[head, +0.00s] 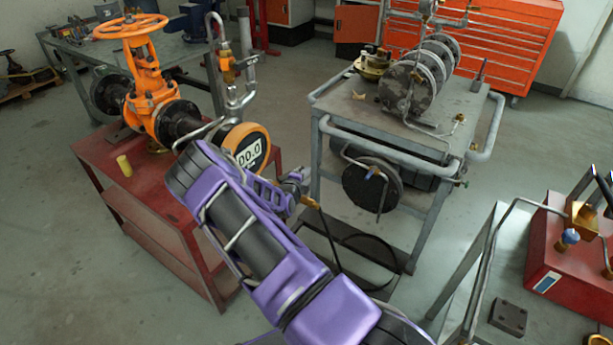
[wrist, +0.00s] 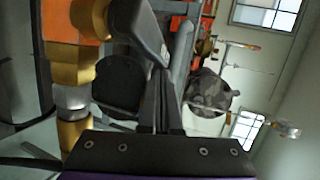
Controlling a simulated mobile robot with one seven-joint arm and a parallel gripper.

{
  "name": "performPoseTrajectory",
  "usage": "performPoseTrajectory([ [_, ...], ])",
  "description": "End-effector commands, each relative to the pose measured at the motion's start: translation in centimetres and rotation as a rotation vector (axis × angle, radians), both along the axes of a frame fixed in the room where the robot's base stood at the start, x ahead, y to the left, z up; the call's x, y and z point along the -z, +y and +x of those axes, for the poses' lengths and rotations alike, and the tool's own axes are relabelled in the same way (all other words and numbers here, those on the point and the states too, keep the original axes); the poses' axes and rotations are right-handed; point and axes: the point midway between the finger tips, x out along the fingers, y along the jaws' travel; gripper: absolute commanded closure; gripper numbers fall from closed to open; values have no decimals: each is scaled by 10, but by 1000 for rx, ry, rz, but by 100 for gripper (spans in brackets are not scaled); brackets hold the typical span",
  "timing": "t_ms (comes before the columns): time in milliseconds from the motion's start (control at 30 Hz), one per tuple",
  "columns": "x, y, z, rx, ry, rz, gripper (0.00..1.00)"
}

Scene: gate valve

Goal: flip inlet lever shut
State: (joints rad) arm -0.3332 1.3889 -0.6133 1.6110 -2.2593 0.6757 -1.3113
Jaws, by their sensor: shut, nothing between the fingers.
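The orange gate valve (head: 152,100) with its handwheel stands on a red bench, with black flanges on its pipe. A small orange fitting with a dark handle (head: 243,63) sits on the pipework behind the gauge; I cannot tell whether this is the inlet lever. In the wrist view my gripper (wrist: 166,92) is shut and empty, its dark fingers together. A grey, bar-like part (wrist: 140,28) is close by the fingers; contact is unclear. Brass fittings (wrist: 70,62) and an orange part (wrist: 68,20) are to the left. The head view does not clearly show my fingertips.
A round orange gauge (head: 243,147) is close to my purple arm. A yellow cylinder (head: 124,166) sits on the red bench (head: 100,160). A grey cart (head: 420,140) with flanged equipment stands to the right. A red box (head: 560,250) is at the lower right. Open floor lies at left.

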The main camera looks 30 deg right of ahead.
Motion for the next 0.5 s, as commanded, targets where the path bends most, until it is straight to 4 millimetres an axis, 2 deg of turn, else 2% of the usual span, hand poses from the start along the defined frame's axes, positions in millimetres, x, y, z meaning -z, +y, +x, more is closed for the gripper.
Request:
performPoseTrajectory([
  [333,-2,3,-1,0,0,0,100],
  [500,-10,19,-16,-1,1,1,100],
])
